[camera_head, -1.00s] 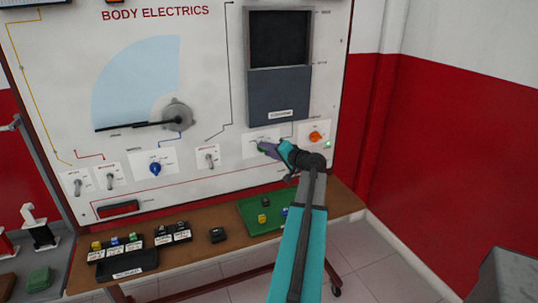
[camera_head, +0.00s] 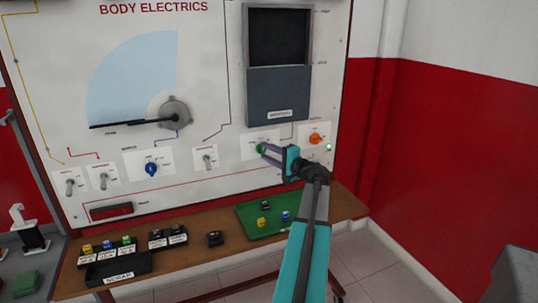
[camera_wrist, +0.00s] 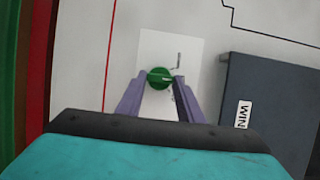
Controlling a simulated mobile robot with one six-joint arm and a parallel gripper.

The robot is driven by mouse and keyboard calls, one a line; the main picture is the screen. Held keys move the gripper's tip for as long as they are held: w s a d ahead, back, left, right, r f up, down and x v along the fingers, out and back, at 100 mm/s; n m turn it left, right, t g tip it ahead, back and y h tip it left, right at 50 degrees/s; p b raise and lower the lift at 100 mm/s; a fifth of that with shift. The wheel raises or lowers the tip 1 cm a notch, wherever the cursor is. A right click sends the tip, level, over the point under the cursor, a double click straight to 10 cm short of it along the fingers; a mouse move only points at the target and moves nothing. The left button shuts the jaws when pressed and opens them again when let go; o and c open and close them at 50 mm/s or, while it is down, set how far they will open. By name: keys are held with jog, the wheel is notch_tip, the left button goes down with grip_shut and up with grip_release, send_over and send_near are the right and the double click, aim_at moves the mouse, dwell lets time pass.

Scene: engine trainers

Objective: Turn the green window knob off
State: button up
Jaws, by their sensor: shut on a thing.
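The green window knob (camera_head: 262,149) sits on a white plate on the Body Electrics panel, below the grey window frame (camera_head: 279,92). In the wrist view the green knob (camera_wrist: 159,78) is between the tips of my two purple fingers. My gripper (camera_head: 265,150) reaches it from the right and is shut on it; it also shows in the wrist view (camera_wrist: 160,80). The knob's marker and its exact angle are too small to read.
An orange knob (camera_head: 316,139) with a lit green lamp (camera_head: 329,147) is right of my gripper. A blue knob (camera_head: 151,169) and several toggle switches are to the left. A bench (camera_head: 190,258) with a green mat (camera_head: 243,222) and small blocks stands below.

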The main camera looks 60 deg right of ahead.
jog(key=shift+a+f, duration=0.1)
jog(key=shift+f, duration=0.15)
jog(key=o, duration=1.1)
jog(key=shift+r, duration=0.1)
jog(key=shift+c, duration=0.2)
jog(key=shift+r, duration=0.1)
jog(key=shift+s, duration=0.15)
jog(key=b+v, duration=0.1)
jog(key=v, duration=1.2)
jog(key=shift+s+b, duration=0.3)
